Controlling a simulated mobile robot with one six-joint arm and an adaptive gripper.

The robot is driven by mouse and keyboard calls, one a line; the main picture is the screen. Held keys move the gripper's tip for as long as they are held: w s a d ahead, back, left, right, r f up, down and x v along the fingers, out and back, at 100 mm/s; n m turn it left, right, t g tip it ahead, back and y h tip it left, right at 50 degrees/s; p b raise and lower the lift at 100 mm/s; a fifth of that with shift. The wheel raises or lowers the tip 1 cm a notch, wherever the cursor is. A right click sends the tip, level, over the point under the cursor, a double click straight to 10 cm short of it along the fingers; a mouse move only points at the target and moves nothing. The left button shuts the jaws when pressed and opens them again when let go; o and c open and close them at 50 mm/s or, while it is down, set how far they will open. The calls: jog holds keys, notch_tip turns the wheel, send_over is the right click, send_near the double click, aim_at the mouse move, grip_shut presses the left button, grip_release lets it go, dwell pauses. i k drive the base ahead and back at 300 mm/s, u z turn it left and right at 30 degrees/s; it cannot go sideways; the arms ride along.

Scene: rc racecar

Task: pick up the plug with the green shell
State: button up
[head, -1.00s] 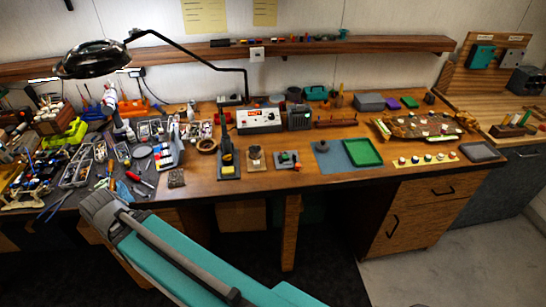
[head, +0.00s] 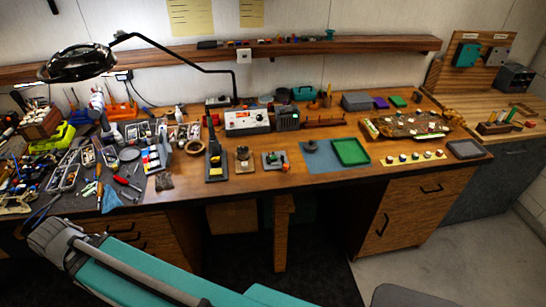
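I cannot make out for certain which thing is the plug with the green shell. A small green piece (head: 271,157) sits on a dark grey block at the middle of the workbench (head: 330,175), beside a red-orange piece (head: 285,167). They are too small to tell whether either is a plug. My teal and grey arm crosses the bottom left of the head view, in front of the bench. My gripper is not in view.
A green tray (head: 351,152) lies on a blue mat (head: 318,160). A soldering iron stand (head: 215,160) and a white station (head: 246,122) stand left of it. Tools crowd the left end; a black lamp (head: 75,63) overhangs it. Grey floor is open at the right.

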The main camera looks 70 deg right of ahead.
aim_at(274, 158)
jog(key=z, duration=0.05)
jog(key=k, duration=1.85)
jog(key=z, duration=1.35)
jog(key=i, duration=0.9)
jog(key=z, duration=0.05)
